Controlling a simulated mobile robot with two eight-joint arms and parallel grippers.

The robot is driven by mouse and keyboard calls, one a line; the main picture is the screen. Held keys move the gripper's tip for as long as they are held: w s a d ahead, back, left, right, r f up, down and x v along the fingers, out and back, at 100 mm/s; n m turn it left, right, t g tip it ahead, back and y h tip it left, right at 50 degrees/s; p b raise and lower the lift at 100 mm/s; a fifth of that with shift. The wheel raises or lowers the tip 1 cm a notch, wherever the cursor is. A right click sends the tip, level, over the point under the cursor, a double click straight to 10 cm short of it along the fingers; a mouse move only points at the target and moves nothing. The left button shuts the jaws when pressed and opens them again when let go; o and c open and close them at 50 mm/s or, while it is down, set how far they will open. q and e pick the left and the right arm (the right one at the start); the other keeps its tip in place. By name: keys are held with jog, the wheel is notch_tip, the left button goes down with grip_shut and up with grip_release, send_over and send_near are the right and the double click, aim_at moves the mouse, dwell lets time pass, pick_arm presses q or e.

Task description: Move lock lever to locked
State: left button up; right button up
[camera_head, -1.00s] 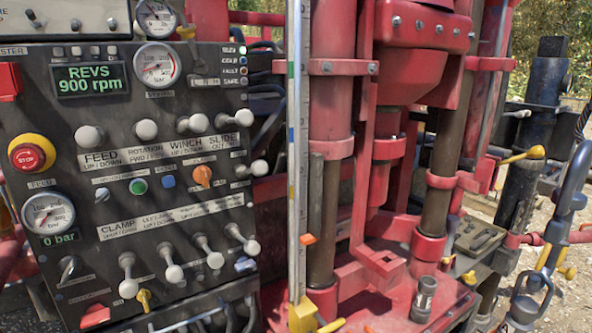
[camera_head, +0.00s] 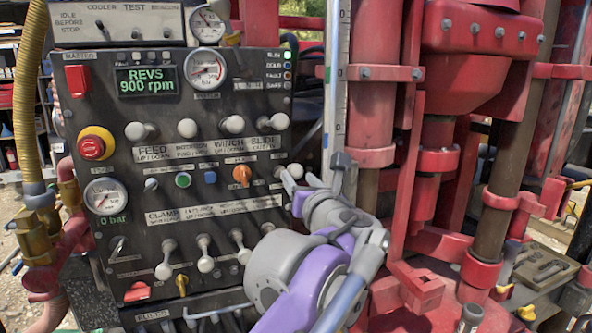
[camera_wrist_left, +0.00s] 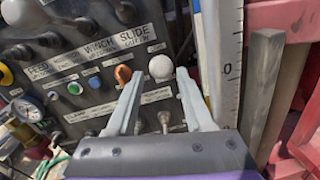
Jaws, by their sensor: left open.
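A lever with a round white knob (camera_head: 295,171) sticks out at the right edge of the black control panel (camera_head: 115,215); its label is too small to read, so I cannot confirm it is the lock lever. My left gripper (camera_head: 301,183) is open at this knob, its arm coming up from below. In the left wrist view the white knob (camera_wrist_left: 161,67) appears between the tips of the open left gripper (camera_wrist_left: 159,75). Whether the fingers touch it I cannot tell. My right gripper is not in view.
An orange rotary knob (camera_head: 241,174) sits just left of the lever. Several white-knobbed levers stand above and below it. A red stop button (camera_head: 92,147) is at the panel's left. A pale vertical rail (camera_head: 335,90) and red rig columns (camera_head: 372,110) stand close on the right.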

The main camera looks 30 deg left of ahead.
aim_at(296, 174)
pick_arm(q)
jog(key=x, duration=0.5)
jog(key=shift+w, duration=0.15)
grip_shut()
dwell(1.3)
